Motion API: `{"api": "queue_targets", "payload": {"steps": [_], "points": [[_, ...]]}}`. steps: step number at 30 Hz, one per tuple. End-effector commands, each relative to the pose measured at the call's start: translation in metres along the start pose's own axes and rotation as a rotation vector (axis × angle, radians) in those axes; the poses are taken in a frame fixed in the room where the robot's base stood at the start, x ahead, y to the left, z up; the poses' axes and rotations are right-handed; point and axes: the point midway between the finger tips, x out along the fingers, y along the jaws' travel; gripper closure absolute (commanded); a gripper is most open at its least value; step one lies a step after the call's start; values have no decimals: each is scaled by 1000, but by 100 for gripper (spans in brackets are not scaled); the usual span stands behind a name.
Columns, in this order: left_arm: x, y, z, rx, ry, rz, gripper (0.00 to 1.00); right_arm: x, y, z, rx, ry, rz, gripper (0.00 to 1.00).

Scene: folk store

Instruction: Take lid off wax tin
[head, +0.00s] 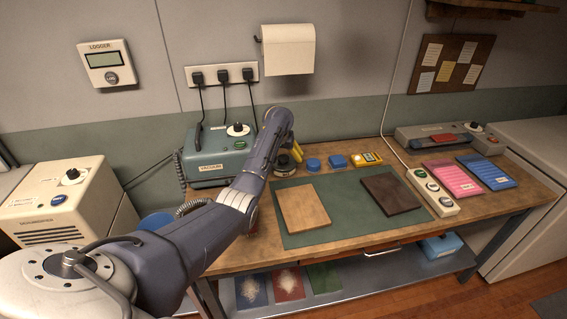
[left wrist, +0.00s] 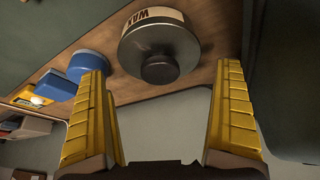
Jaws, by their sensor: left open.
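The wax tin (head: 285,171) stands near the back of the workbench, just right of the grey vacuum unit. In the left wrist view its "WAX" label (left wrist: 152,16) shows, and the round grey lid (left wrist: 148,48) with its dark knob (left wrist: 159,69) is on the tin. My left gripper (head: 295,152) has yellow fingers and is beside the tin in the head view. In the left wrist view the open gripper (left wrist: 163,72) has the knob between its spread fingers, with clear gaps on both sides. My right gripper is in neither view.
Blue containers (head: 313,164) and a yellow device (head: 367,158) stand right of the tin. The vacuum unit (head: 213,158) is close on the left. A green mat (head: 340,222) in front holds a tan board (head: 303,207) and a dark board (head: 391,194).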

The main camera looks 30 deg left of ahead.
Motion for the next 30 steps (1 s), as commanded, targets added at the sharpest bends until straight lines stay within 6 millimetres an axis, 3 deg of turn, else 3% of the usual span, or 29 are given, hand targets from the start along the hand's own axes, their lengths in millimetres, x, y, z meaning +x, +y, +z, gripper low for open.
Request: {"api": "queue_targets", "payload": {"steps": [9, 19, 30], "points": [[27, 0, 0, 1, 0, -1, 0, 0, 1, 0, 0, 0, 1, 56], [29, 0, 0, 1, 1, 0, 1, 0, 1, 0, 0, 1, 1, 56], [30, 0, 0, 1, 0, 0, 44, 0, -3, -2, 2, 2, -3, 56]]}}
